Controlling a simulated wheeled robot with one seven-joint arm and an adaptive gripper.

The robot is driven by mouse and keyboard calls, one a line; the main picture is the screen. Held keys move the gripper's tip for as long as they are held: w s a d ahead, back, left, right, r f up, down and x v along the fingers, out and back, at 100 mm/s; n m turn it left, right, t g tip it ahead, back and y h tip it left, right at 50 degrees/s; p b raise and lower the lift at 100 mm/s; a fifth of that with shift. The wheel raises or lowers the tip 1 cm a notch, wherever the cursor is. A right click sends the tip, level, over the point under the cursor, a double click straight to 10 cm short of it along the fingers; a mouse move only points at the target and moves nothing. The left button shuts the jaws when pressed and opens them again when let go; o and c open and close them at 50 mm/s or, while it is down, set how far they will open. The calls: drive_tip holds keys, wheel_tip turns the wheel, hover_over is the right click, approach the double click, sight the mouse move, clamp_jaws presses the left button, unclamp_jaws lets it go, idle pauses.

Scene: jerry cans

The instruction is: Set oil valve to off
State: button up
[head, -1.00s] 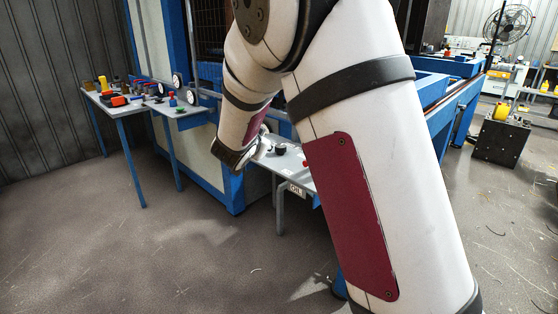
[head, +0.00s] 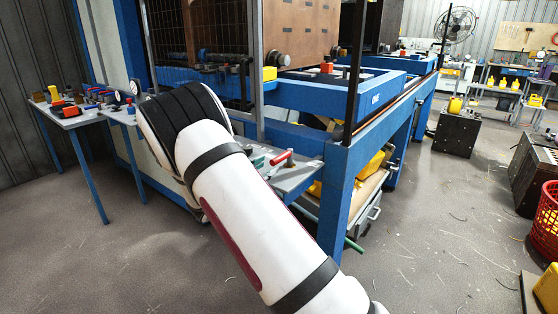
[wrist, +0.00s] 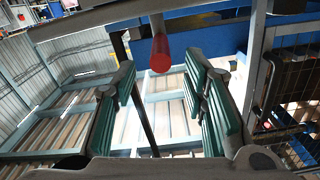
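A red-ended valve handle (head: 281,157) shows beside the small grey shelf on the blue machine, just right of my gripper in the head view. In the wrist view the red handle (wrist: 160,54) lies between my fingertips, towards the top, with clear space on both sides. My gripper (wrist: 161,80) is open, its two green-padded fingers apart and holding nothing. In the head view only a small green part of my gripper (head: 258,161) shows past my arm. No label on the valve can be read now, and its base is hidden.
The grey shelf (head: 300,177) sits close to a blue machine post (head: 338,195). A table (head: 75,122) with tools stands at the left. A yellow block (head: 269,73) sits on the machine above. The floor in front is open.

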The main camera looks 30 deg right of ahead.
sight(279, 159)
drive_tip(key=x, duration=0.7)
drive_tip(key=shift+w+d, duration=0.15)
drive_tip(key=shift+d, duration=0.15)
clamp_jaws()
